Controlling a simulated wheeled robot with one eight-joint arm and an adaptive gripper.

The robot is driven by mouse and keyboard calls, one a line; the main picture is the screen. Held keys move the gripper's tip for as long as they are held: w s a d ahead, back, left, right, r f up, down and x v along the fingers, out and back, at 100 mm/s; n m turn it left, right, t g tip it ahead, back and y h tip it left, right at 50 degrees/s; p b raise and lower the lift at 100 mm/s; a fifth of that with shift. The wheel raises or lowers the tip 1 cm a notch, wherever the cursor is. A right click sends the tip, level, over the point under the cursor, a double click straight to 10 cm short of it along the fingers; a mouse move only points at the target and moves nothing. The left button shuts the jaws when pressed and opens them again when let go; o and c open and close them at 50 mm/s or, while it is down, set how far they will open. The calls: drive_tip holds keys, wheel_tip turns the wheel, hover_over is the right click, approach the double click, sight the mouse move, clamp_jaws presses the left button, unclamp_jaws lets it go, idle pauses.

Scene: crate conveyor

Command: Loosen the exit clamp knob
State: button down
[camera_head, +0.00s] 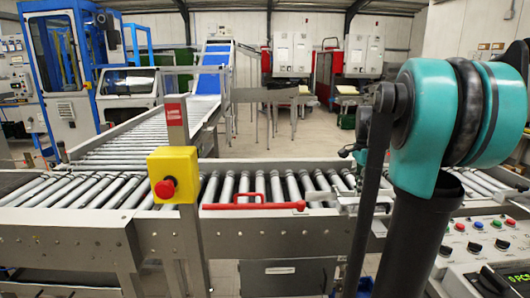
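A metal clamp-like fitting (343,201) sits at the near edge of the roller conveyor, partly behind my arm. I cannot make out clearly which part of it is the knob. A red bar with a rounded red end (255,203) lies along the conveyor's near rail, left of the fitting. My teal-jointed arm fills the right side, and a dark link of it runs down past the fitting to the bottom edge. I cannot make out my gripper in this view.
The roller conveyor (95,190) crosses the view. A yellow box with a red stop button (172,176) stands on a post before it. A control panel with coloured buttons (480,238) is at lower right. A blue-framed machine (62,62) stands back left. Open floor lies behind the conveyor.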

drive_tip(key=shift+a+r, duration=0.1)
drive_tip(key=shift+a, duration=0.25)
wheel_tip(320, 180, up, 6)
drive_tip(key=shift+f, duration=0.1)
idle(0.5)
drive_tip(key=shift+s, duration=0.1)
